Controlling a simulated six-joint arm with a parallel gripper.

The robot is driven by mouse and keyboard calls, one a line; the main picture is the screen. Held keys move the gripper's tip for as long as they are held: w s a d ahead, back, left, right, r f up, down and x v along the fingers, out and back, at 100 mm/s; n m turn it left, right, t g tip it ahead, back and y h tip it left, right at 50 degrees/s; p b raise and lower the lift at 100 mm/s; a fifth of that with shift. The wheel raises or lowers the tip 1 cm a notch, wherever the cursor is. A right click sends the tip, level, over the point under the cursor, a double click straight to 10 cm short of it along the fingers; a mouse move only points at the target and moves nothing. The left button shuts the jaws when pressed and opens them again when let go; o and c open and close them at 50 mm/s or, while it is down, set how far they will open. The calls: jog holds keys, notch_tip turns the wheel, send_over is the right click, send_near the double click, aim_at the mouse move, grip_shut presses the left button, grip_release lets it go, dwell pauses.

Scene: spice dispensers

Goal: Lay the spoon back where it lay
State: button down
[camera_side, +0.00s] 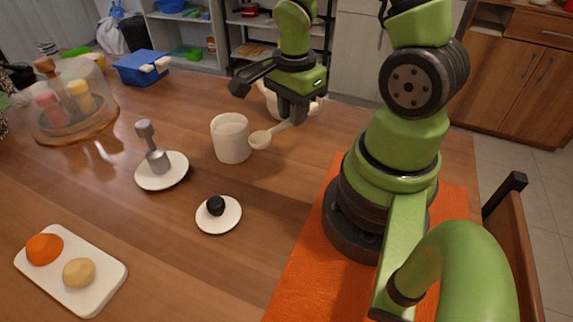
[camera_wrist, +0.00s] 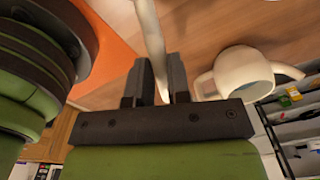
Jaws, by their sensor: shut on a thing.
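My gripper (camera_side: 293,119) is shut on the handle of a pale spoon (camera_side: 260,139) in the side view. The spoon slants down to the left, its bowl just right of the white cup (camera_side: 230,140). I cannot tell whether the bowl touches the table or hangs just above it. In the wrist view the spoon's pale handle (camera_wrist: 150,35) runs up between the two dark fingers of my gripper (camera_wrist: 159,75), and its bowl is out of frame.
A white teapot (camera_wrist: 240,73) stands close beside my gripper, partly hidden in the side view. A saucer (camera_side: 176,177) holds a grey metal tool (camera_side: 157,160). A small saucer (camera_side: 230,222) holds a black piece (camera_side: 215,204). A white tray (camera_side: 105,285) is front left. Table between is bare.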

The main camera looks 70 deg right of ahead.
aim_at(292, 163)
jog(key=shift+f, duration=5)
jog(key=shift+f, duration=0.15)
jog(key=c, duration=1.1)
grip_release()
